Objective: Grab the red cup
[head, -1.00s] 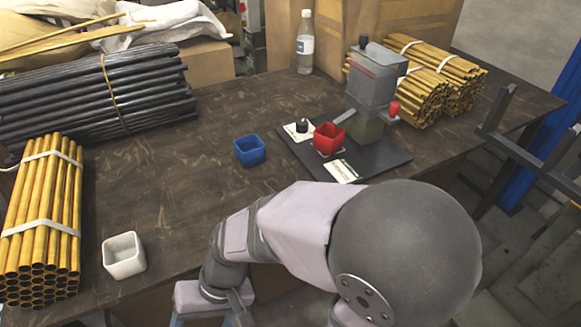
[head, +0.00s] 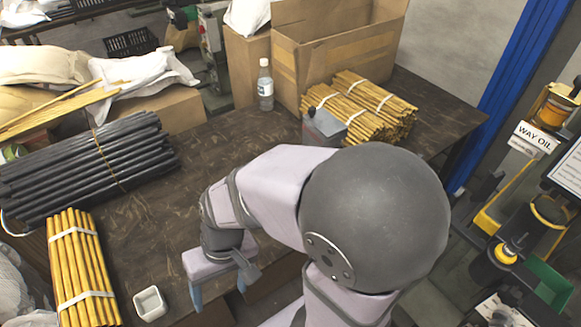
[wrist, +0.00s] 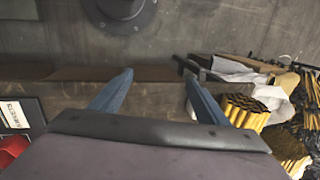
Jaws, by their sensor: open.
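The red cup (wrist: 11,150) shows only in part at the left edge of the wrist view, by a dark plate with a white label (wrist: 14,113). In the head view my arm hides the red cup. My gripper (head: 219,293) is open and empty, low at the table's front edge. Its two blue fingers are spread apart in the wrist view (wrist: 156,80), with nothing between them. The red cup lies outside the fingers, to their left in that view.
A white cup (head: 150,303) stands at the front left, left of my gripper. Yellow tubes (head: 77,262) and dark rods (head: 85,165) lie at left.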

